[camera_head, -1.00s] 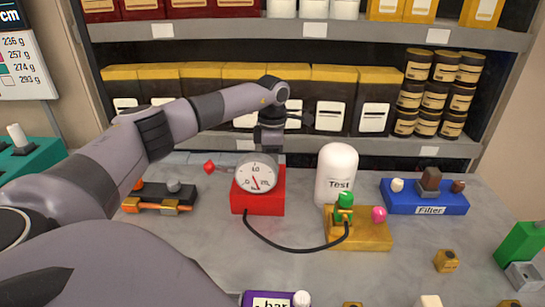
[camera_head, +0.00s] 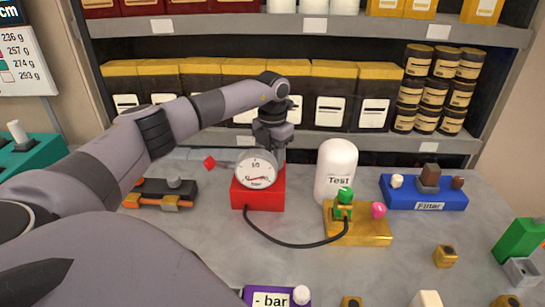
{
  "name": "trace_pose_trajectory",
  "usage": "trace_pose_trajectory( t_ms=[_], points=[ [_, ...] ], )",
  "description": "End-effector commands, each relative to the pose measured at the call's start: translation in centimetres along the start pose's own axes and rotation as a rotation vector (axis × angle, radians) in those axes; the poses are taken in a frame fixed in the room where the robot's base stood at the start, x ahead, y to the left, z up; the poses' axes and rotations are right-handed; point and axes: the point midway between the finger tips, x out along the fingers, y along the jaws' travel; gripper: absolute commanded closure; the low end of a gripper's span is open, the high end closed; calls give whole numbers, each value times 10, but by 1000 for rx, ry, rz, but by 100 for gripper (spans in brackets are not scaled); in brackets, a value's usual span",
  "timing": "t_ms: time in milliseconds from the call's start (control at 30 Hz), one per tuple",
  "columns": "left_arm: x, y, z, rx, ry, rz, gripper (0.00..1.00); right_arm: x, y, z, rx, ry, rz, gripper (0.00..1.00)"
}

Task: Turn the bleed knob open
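A round white gauge (camera_head: 257,169) stands upright on a red block (camera_head: 258,194) in the middle of the bench. A small red faceted knob (camera_head: 209,162) sticks out to the left of the gauge. I cannot tell whether this or the pink knob (camera_head: 378,210) on the yellow block (camera_head: 360,232) is the bleed knob. My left gripper (camera_head: 272,150) reaches down just behind the gauge. Its fingertips are hidden by the gauge, so I cannot see its opening or any contact. My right gripper is not in view.
A white "Test" cylinder (camera_head: 337,170) and a green fitting (camera_head: 343,202) stand right of the gauge. A black hose (camera_head: 290,247) links the red block to the fitting. A blue "Filter" block (camera_head: 425,198) is farther right. Shelves of jars (camera_head: 434,92) rise behind.

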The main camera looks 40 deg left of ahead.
Motion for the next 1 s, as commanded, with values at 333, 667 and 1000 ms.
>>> trace_pose_trajectory(
  t_ms=[333, 667, 1000],
  points=[
    [-2, 0, 1, -155, -5, -1, 98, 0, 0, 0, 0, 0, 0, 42],
    [-2, 0, 1, -188, -6, -1, 98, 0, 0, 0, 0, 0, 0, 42],
    [-2, 0, 1, -187, -6, -1, 42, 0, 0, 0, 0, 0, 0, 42]
  ],
)
